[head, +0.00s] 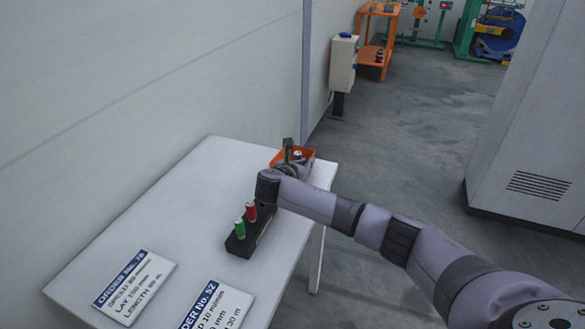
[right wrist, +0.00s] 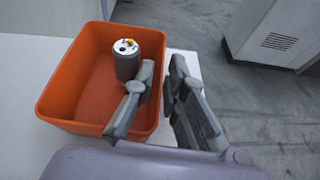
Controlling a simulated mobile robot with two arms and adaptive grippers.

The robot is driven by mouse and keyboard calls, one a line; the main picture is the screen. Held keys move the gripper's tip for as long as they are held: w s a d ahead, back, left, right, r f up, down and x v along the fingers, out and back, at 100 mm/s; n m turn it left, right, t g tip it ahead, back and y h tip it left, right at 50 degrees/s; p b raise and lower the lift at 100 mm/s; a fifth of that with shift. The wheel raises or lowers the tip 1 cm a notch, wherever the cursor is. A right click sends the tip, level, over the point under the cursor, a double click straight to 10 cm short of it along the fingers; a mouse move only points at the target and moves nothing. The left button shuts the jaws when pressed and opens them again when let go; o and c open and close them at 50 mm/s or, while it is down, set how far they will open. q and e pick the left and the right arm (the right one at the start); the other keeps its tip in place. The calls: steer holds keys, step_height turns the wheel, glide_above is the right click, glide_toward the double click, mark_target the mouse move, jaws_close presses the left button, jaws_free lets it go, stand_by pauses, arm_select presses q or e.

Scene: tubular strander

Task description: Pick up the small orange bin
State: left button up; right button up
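The small orange bin (head: 306,153) stands at the far right end of the white table. It fills the left of the right wrist view (right wrist: 82,100), upright, with a dark grey cylinder with a white top (right wrist: 126,58) inside. My right gripper (head: 289,150) is at the bin. In the right wrist view its fingers (right wrist: 162,72) are parted, one over the bin's inside and one beyond its right wall. Whether they touch the wall I cannot tell. My left gripper is out of view.
On the white table (head: 170,215), a black holder (head: 238,245) with a green and a red piece stands below my right arm. Two order signs (head: 135,286) lie at the front. The wall borders the left; a grey cabinet (head: 530,130) stands right across open floor.

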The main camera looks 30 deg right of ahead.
mark_target(307, 153)
steer(key=shift+x, duration=1.4)
steer(key=shift+c, duration=0.3)
jaws_close()
